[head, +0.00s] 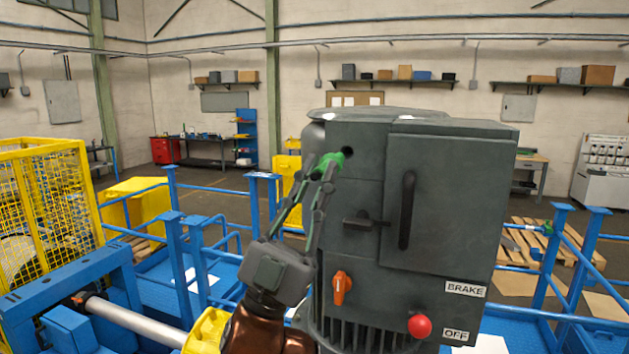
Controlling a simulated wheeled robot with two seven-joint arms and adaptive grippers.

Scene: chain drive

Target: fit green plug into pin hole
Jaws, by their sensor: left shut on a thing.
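A green plug (331,162) is held between the fingertips of my left gripper (324,172). The gripper is shut on it and reaches up from the lower middle of the head view. The plug is in front of the upper left face of a dark grey machine cabinet (352,200). A dark round hole (347,152) shows in that face, just right of and slightly above the plug's end. The plug looks close to the hole, but I cannot tell whether it touches the face. My right gripper is not in view.
The cabinet has a black door handle (407,210), a black latch (362,220), an orange lever (341,288) and a red knob (419,326). Blue railings (175,260) and a yellow mesh cage (40,205) stand at the left. A metal shaft (130,320) lies at the lower left.

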